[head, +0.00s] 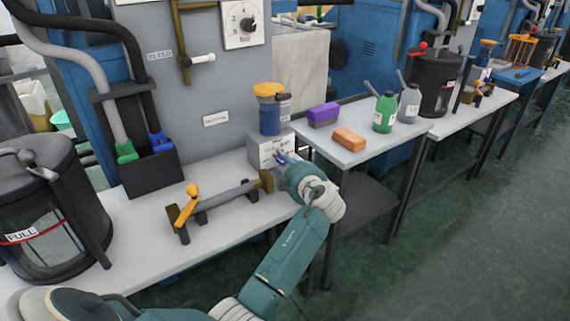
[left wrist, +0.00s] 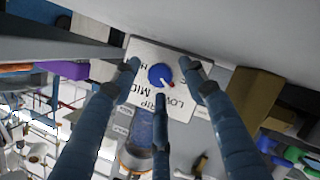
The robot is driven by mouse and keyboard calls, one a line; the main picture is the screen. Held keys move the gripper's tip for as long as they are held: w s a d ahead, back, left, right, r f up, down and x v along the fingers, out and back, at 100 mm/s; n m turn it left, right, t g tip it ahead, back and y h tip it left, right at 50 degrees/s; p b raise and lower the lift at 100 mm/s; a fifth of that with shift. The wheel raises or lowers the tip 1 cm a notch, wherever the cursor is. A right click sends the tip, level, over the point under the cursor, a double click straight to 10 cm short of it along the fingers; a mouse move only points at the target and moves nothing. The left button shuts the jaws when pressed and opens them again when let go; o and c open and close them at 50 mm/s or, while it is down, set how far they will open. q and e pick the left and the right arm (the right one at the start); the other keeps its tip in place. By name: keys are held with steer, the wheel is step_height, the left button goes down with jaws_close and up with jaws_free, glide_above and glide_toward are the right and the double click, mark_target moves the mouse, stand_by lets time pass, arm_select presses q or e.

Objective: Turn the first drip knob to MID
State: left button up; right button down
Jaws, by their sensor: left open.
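The drip box (head: 262,152) is a grey-white block on the near table, with a jar unit standing on it. In the left wrist view its face shows a round blue drip knob (left wrist: 157,74) with a pale, red-tipped pointer. The face reads DRIP, LOW, MID and a partly hidden H label. The pointer aims down-right, toward LOW. My left gripper (head: 284,160) is at the front of the box. In the left wrist view its open dark fingers (left wrist: 161,80) spread around the knob, with no clear contact. In the head view the gripper hides the knob. My right gripper is out of view.
A yellow-capped blue jar (head: 269,112) stands on the box. A bar with an orange lever (head: 190,192) lies left of my arm, and a dark FULL drum (head: 45,205) is far left. A second table right holds an orange block (head: 349,139), purple box (head: 323,115) and bottles.

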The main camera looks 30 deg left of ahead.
arm_select(q)
steer(key=shift+w+a+f, duration=0.1)
steer(key=shift+a, duration=0.05)
steer(key=shift+c, duration=0.5)
jaws_close()
